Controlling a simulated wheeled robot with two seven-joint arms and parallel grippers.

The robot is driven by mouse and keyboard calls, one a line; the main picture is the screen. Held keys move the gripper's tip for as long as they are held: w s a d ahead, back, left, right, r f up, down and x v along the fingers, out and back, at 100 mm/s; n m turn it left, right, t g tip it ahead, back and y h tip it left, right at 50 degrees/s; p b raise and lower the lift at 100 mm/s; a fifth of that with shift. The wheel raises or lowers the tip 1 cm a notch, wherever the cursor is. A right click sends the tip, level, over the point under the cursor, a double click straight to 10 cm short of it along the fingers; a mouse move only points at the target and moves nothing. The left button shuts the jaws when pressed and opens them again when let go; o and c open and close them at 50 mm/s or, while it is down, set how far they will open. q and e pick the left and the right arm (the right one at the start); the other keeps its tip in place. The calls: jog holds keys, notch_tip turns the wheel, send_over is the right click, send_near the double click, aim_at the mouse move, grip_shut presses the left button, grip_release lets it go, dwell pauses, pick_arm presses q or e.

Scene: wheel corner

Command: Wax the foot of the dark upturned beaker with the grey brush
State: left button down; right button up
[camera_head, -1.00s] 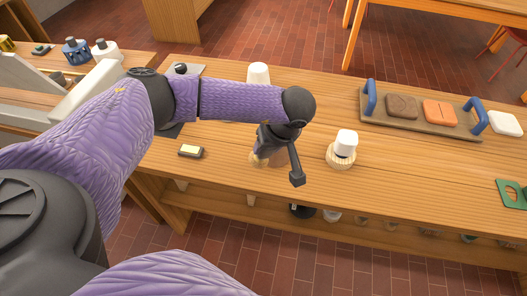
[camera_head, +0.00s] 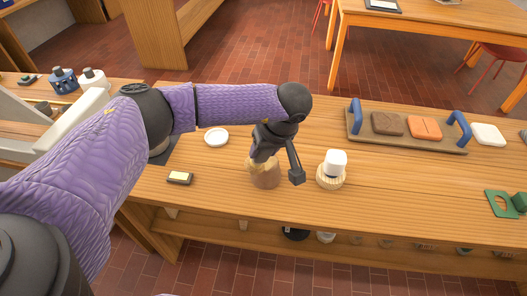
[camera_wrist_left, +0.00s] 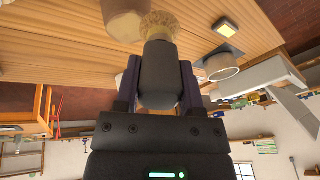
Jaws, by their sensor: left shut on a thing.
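My left gripper (camera_head: 268,150) points down over the near middle of the bench. In the left wrist view its fingers (camera_wrist_left: 157,85) are shut on the grey brush (camera_wrist_left: 158,75), whose tan bristles (camera_wrist_left: 160,24) point away from the gripper. The bristle end is at a brownish pot (camera_head: 264,177), also seen in the wrist view (camera_wrist_left: 122,20); I cannot tell whether it touches. In the head view my arm mostly hides that spot. My right gripper is out of view.
A small dark box with a pale top (camera_head: 180,178) and a white dish (camera_head: 216,137) lie left. A blue-handled tray (camera_head: 405,140) lies behind right.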

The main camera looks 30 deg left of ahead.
pick_arm(q)
jog(key=shift+r+p, duration=0.65)
jog(key=shift+r, duration=0.7)
notch_tip(320, 180, up, 3)
jog(key=shift+r+p, duration=0.1)
jog(key=shift+p, duration=1.15)
